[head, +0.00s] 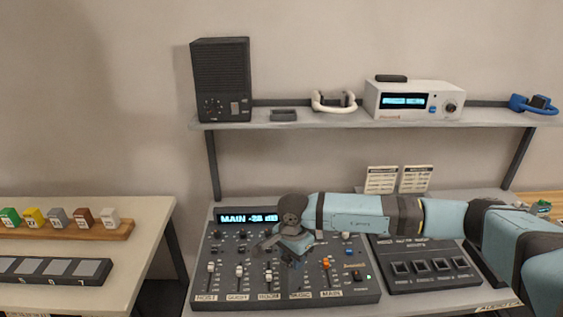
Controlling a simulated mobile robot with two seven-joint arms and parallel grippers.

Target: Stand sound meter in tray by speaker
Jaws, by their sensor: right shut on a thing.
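The speaker (221,80) is a tall black box upright at the left end of the wall shelf. A small, low dark tray (283,115) sits on the shelf just right of it, and nothing shows standing in it. A flat dark object (390,78) lies on top of the white display unit; I cannot tell if it is the sound meter. My right gripper (283,248) is low over the mixer, around the music fader column. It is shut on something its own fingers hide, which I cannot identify. My left gripper is out of view.
The mixer (225,286) has several faders and a lit display. A dark button panel (428,262) is beside it. The shelf (320,121) also holds a white-handled item (334,102), the white unit (410,101) and a blue item (535,104). A side table (140,235) is left.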

